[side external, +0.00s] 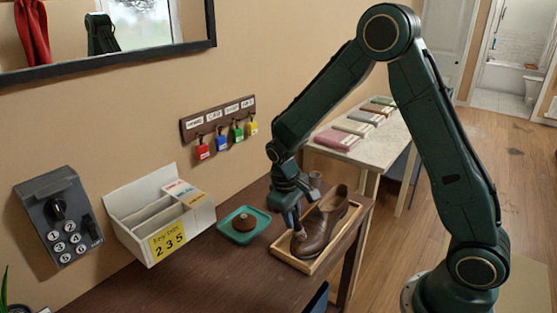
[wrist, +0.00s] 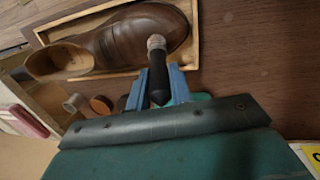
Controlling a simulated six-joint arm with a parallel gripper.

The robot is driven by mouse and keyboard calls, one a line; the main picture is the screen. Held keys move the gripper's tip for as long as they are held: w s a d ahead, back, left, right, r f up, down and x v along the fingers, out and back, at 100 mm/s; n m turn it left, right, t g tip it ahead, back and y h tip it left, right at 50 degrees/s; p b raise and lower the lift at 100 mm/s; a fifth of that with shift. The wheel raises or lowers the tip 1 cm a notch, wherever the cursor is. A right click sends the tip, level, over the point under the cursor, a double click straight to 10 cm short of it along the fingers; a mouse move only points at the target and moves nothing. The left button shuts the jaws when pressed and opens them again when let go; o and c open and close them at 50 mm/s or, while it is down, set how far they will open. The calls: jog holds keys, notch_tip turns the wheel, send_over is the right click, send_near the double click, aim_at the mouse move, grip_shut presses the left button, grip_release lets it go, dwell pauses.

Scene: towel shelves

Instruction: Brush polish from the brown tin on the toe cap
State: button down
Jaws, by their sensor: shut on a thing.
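My gripper (side external: 294,212) is shut on a brush with a dark handle. In the wrist view, the brush (wrist: 158,75) sits between the blue fingers (wrist: 157,88), its pale round end over the shoe's toe. The brown leather shoe (side external: 322,226) lies in a shallow wooden tray (side external: 290,262), toe towards the front. The brush end is at the toe cap; I cannot tell whether it touches. A round brown thing, perhaps the tin (wrist: 100,104), lies beside the tray in the wrist view, next to a small grey cylinder (wrist: 72,103).
A green dish (side external: 243,238) holding a round brown thing stands left of the tray. Further left are a white sorting box (side external: 160,215) and a grey keypad box (side external: 60,215). Key hooks (side external: 218,118) hang on the wall. The dark tabletop is clear at the front.

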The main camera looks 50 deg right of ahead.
jog(key=shift+s+f, duration=0.15)
jog(key=shift+s, duration=1)
jog(key=shift+w, duration=1.6)
jog(key=shift+s+r, duration=0.1)
jog(key=shift+r, duration=0.1)
jog(key=shift+s+f, duration=0.1)
jog(key=shift+s, duration=1.35)
jog(key=shift+w, duration=0.1)
jog(key=shift+w+a, duration=0.55)
jog(key=shift+w, duration=0.05)
jog(key=shift+w+a, duration=0.45)
jog(key=shift+w, duration=0.4)
